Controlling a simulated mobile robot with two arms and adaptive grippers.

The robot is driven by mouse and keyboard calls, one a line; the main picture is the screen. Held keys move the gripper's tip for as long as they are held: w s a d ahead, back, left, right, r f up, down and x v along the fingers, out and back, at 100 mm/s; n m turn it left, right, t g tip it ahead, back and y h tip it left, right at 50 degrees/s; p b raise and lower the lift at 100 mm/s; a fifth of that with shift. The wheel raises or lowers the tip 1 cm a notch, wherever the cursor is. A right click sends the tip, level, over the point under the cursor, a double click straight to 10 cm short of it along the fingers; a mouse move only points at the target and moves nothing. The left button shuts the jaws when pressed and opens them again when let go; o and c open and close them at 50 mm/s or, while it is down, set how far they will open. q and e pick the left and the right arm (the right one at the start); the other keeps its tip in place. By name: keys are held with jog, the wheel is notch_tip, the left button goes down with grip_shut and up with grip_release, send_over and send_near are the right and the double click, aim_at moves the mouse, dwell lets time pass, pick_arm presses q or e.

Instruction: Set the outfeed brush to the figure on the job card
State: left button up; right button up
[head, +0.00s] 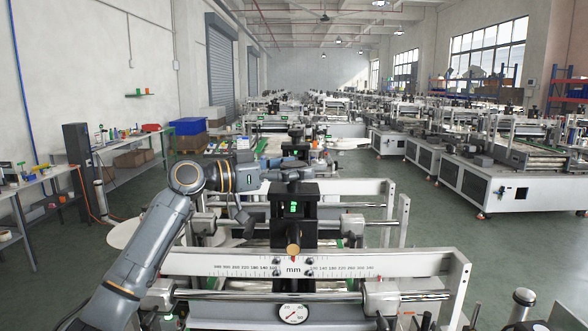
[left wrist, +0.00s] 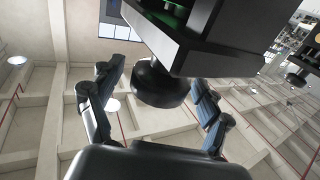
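A black adjuster unit (head: 294,207) with a lit green display stands at the middle of the nearest machine. A brass-coloured round end (head: 293,250) shows below the display. My left gripper (head: 290,168) is at the top of this unit in the head view, its fingers small and partly merged with dark parts. In the left wrist view, my left gripper (left wrist: 158,82) has its fingers spread on either side of a round black knob (left wrist: 160,84) on a black housing (left wrist: 205,40). Contact with the knob cannot be told. The job card and brush cannot be made out. My right gripper is out of view.
A white beam with a millimetre scale (head: 220,265) crosses in front of the unit, above a round dial gauge (head: 293,313). Rails and clamp blocks (head: 381,298) flank it. More machines (head: 510,190) stand at right; a workbench (head: 115,150) stands at left. Green floor between is clear.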

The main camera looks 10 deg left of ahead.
pick_arm(q)
jog(key=shift+s+a, duration=0.1)
jog(key=v, duration=1.1)
jog(key=shift+s+a, duration=0.2)
jog(key=shift+a, duration=0.1)
